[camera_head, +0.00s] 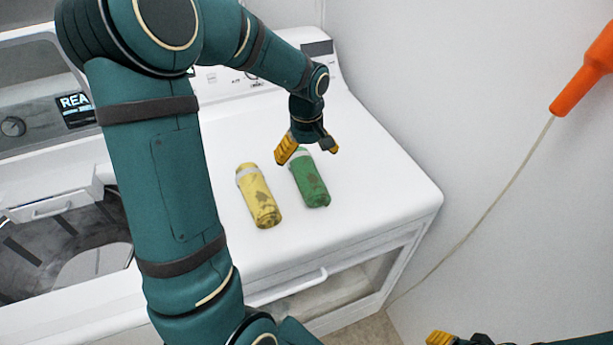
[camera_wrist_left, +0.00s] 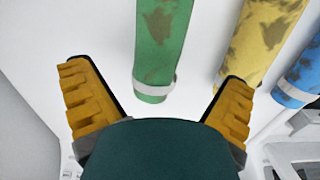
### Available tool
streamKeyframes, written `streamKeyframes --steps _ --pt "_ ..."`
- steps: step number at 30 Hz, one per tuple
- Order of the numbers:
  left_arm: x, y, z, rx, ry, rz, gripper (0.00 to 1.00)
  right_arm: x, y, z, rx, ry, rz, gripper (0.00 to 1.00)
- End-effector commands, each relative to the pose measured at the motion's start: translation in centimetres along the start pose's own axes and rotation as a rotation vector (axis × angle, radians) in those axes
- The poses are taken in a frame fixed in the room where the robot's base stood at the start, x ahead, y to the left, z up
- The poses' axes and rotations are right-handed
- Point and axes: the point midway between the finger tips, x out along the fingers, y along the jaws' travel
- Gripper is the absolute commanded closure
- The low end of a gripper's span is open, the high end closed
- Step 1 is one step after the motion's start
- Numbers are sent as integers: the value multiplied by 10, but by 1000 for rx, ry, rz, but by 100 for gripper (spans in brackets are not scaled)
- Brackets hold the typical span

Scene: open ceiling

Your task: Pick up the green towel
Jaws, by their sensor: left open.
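A rolled green towel (camera_head: 312,184) with dark patches and a white band lies on top of the white machine. My left gripper (camera_head: 307,150) is open and empty above its far, banded end. In the left wrist view, the green towel (camera_wrist_left: 162,45) reaches in from the top between the two yellow fingers of the left gripper (camera_wrist_left: 157,76). Its banded end faces the wrist. I cannot tell whether the fingers touch it. A yellow finger of my right gripper (camera_head: 440,338) shows at the bottom edge; the rest is cut off.
A rolled yellow towel (camera_head: 260,198) lies beside the green one. A blue towel (camera_wrist_left: 298,75) lies beyond it in the wrist view. The white machine top (camera_head: 385,190) is clear right of the green towel. A wall and an orange object (camera_head: 580,78) with a cord stand right.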

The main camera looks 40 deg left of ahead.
Motion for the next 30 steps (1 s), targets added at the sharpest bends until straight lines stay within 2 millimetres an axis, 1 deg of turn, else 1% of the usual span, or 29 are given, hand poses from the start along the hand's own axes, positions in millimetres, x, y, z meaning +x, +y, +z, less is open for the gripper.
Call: streamKeyframes --steps 1,3,11,15,19,23,29,30 --pt "10 0 0 0 -2 -2 0 2 1 1 -1 -2 0 53" --pt "19 0 0 -1 0 -1 0 3 1 2 -1 -3 0 53" --pt "37 0 0 0 -1 -1 0 5 2 2 -2 -5 -1 53" --pt "58 0 -2 0 -2 -2 0 8 3 4 -3 -8 -1 53" --pt "74 0 -2 -1 -1 0 0 10 4 5 -4 -10 -1 53" --pt "81 0 -2 -1 0 1 0 11 4 6 -4 -11 -2 53" --pt "81 0 -2 0 1 1 0 10 4 6 -4 -11 -1 53" --pt "81 0 -2 0 1 2 7 10 4 6 -4 -11 -1 53"
